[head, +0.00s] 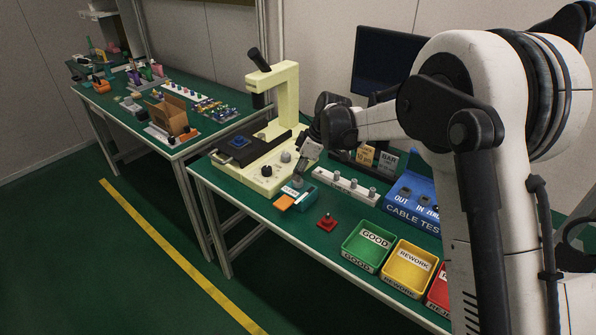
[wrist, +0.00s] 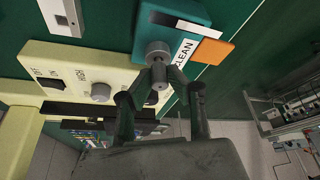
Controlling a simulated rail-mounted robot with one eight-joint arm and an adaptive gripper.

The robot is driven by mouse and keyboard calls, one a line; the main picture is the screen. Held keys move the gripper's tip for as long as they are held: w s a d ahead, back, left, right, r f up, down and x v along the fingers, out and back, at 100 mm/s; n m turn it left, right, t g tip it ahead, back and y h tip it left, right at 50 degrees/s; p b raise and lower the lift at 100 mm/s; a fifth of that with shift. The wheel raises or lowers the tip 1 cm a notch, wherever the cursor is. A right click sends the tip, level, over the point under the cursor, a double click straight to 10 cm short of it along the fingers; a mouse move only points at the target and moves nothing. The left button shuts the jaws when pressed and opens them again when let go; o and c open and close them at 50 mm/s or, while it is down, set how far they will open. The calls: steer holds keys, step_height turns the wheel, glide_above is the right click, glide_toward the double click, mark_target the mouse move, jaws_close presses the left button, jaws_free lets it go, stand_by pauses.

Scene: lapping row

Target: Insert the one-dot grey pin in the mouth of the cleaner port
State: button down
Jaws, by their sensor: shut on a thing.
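The cleaner port is a teal block with a white CLEAN label and an orange tab. It stands on the green bench in the head view (head: 309,204) and at the top of the wrist view (wrist: 205,14). A dark slot shows on its face in the wrist view. My gripper (head: 299,180) is over the port, and its fingers (wrist: 157,80) are shut on a grey pin (wrist: 158,52). The pin's wide round part overlaps the port's edge in the wrist view. I cannot tell whether it touches or enters the mouth. No dot on the pin can be made out.
A cream microscope-like machine (head: 285,82) with knobs stands left of the port. A white strip with several grey pins (head: 342,186) lies to the right, near the blue cable tester (head: 412,212). A red piece (head: 327,222), green tray (head: 348,251) and yellow tray (head: 389,276) stand in front.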

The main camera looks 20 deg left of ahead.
steer(key=shift+f+b, duration=0.3)
steer(key=shift+f, duration=0.15)
steer(key=c, duration=1.6)
jaws_free()
steer(key=shift+o, duration=0.2)
steer(key=shift+r, duration=0.1)
steer(key=v, duration=1.1)
steer(key=shift+d+r, duration=0.15)
steer(key=shift+r, duration=0.25)
steer(key=s+d+r+m+t+h, duration=0.1)
steer(key=s+d+r+m+t, duration=0.1)
steer(key=s+d+r+m, duration=0.65)
steer(key=s+d+r+m+t+h, duration=0.15)
steer(key=s+d, duration=0.35)
steer(key=d, duration=0.9)
steer(key=s+d+f+m+t+h, duration=0.1)
steer(key=s+d+m, duration=0.3)
steer(key=s+d, duration=0.4)
steer(key=s+d+f+m+t+h, duration=0.1)
steer(key=s+d+f+m+t, duration=0.2)
steer(key=s+d, duration=0.4)
steer(key=s+f+m, duration=0.1)
steer(key=s+m, duration=0.1)
steer(key=s, duration=0.3)
steer(key=shift+d+f, duration=0.15)
steer(key=shift+d, duration=0.25)
